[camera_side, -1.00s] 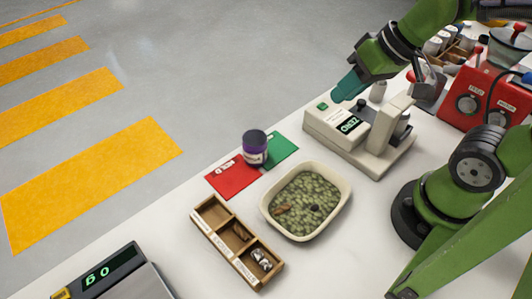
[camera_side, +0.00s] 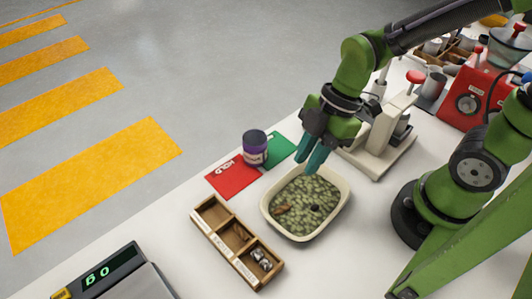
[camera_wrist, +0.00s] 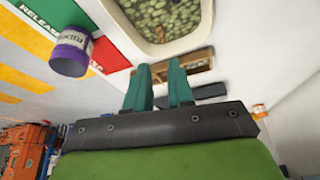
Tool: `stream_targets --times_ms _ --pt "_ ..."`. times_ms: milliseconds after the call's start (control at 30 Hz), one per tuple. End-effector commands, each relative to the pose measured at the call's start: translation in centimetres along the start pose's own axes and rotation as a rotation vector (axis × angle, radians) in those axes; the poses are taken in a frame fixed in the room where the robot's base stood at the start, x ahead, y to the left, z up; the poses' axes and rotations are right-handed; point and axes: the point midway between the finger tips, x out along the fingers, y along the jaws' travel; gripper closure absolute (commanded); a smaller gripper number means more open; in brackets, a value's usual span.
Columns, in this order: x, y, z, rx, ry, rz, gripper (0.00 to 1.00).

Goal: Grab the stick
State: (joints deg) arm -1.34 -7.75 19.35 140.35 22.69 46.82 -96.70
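A small brown stick-like piece (camera_side: 282,209) lies on the green pellets in the cream tub (camera_side: 266,217), towards its left side. A small dark piece (camera_side: 315,208) lies near the tub's middle. My gripper (camera_side: 308,168) is above the tub's far rim, teal fingers pointing down. In the wrist view my gripper (camera_wrist: 159,65) shows a gap between its fingers, with nothing held. There the tub (camera_wrist: 205,22) is cut off by the top edge, and a brown piece (camera_wrist: 160,34) shows in it.
A three-compartment wooden box (camera_side: 222,240) holds a brown piece and shiny metal bits. A purple jar (camera_side: 255,148) stands between a red card (camera_side: 231,178) and a green card (camera_side: 284,148). A beige device (camera_side: 372,160) stands behind the tub. A scale (camera_side: 115,275) is front left.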

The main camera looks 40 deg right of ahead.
Motion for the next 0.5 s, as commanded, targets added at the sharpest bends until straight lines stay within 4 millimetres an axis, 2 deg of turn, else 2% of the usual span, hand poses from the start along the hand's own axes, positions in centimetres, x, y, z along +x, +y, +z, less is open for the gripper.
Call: stream_targets --times_ms 33,200,333,500 --pt "1.2 -0.2 0.1 0.001 -0.003 -0.008 0.78" --pt "4.5 -0.2 0.1 0.002 -0.003 -0.008 0.78" --pt "6.1 -0.1 0.0 0.001 -0.001 -0.004 0.78" --pt "7.0 -0.1 0.0 0.001 -0.001 0.000 0.78"
